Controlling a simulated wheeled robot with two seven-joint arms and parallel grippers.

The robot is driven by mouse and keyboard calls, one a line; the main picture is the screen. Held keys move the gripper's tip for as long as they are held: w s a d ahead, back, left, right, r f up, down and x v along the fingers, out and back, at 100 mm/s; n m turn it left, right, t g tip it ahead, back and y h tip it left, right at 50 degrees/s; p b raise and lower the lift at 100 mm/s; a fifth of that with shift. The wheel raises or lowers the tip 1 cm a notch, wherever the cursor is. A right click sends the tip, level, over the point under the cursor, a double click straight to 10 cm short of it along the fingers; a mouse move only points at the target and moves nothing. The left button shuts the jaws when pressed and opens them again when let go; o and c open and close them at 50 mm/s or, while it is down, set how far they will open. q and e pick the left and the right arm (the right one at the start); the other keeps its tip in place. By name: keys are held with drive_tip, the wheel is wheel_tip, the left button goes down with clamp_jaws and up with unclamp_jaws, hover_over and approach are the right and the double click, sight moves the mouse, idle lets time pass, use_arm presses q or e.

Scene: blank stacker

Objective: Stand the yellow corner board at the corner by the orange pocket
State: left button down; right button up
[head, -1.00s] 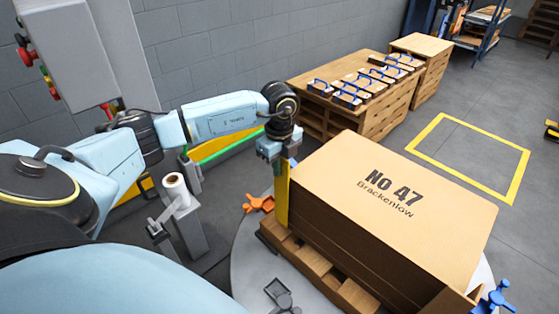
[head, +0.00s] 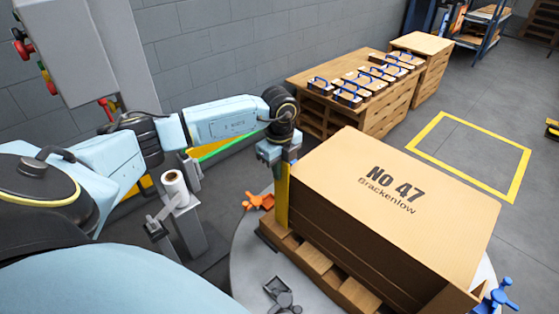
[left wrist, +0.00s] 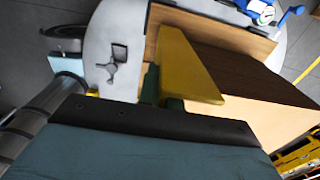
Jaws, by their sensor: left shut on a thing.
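The yellow corner board (head: 282,200) hangs upright below my left gripper (head: 279,157), which is shut on its upper end. The board is at the left corner of the large brown carton stack (head: 400,180), marked No 47 Brackenlow, on a wooden pallet (head: 315,262). The orange pocket (head: 259,201) is just left of the board's lower part. In the left wrist view the yellow board (left wrist: 187,70) runs away from the fingers beside the stack. I cannot tell whether it touches the stack or the pallet. My right gripper is not in view.
The pallet stands on a grey round turntable (head: 245,262). A blue pocket (head: 497,297) is at the near right corner. A post with a white roll (head: 174,186) stands left. A wooden bench (head: 350,105) with blue-handled items is behind; a yellow floor outline (head: 470,150) is at right.

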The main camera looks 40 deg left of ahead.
use_arm(q)
drive_tip(key=shift+f, duration=0.25)
idle(0.3)
drive_tip(key=c, duration=1.5)
unclamp_jaws()
drive_tip(key=shift+s, duration=0.1)
drive_tip(key=shift+d, duration=0.15)
